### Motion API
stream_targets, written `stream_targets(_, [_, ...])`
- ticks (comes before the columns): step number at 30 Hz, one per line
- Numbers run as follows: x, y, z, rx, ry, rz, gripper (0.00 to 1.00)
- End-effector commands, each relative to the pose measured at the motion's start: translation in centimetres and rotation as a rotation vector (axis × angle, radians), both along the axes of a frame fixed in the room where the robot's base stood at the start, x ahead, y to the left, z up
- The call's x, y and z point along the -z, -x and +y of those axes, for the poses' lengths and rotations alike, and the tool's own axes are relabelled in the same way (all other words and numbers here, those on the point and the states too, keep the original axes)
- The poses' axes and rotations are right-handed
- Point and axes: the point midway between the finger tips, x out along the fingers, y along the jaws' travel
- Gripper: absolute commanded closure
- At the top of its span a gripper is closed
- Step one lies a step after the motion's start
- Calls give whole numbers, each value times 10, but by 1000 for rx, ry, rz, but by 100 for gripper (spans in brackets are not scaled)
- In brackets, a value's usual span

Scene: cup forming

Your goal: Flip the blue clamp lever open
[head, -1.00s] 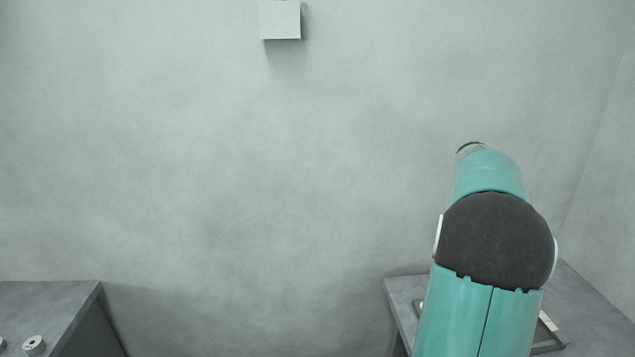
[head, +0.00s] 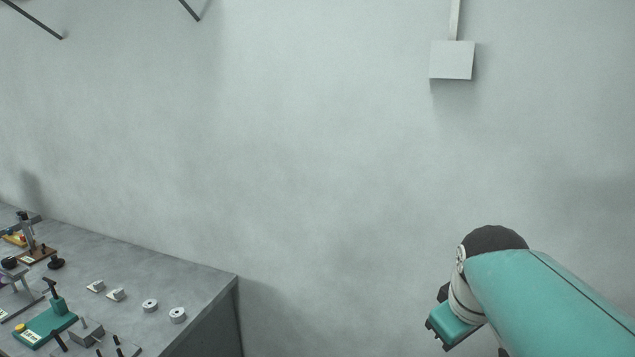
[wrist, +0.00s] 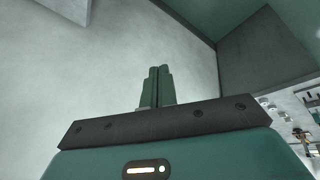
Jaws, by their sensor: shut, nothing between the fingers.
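I cannot make out a blue clamp lever in either view. Several small devices stand on the grey bench (head: 205,290) at the left of the head view. One has a teal base (head: 50,322) and a black-topped upright. Another has a brown base (head: 38,254) and a grey upright. My gripper shows in the wrist view (wrist: 158,72), with its two green fingers together and nothing between them. It is well away from the bench. In the head view my arm reaches in from the lower right, and its fingertips cannot be made out.
A pale box (head: 452,60) is mounted high on the grey wall. The space between the bench and my arm looks clear.

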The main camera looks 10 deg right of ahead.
Motion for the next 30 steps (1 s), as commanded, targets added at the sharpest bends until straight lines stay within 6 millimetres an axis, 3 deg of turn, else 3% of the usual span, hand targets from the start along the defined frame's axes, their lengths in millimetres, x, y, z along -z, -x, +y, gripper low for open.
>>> stream_targets(1, [3,12,25,30,-33,-36,100])
stream_targets(6, [23,49,83,168,-170,-127,100])
stream_targets(12, [39,72,111,264,-269,-168,100])
stream_targets(23, [42,74,112,277,-274,-167,100])
stream_targets(26, [46,73,104,277,-242,-153,100])
stream_targets(30, [59,68,75,272,-135,-100,100])
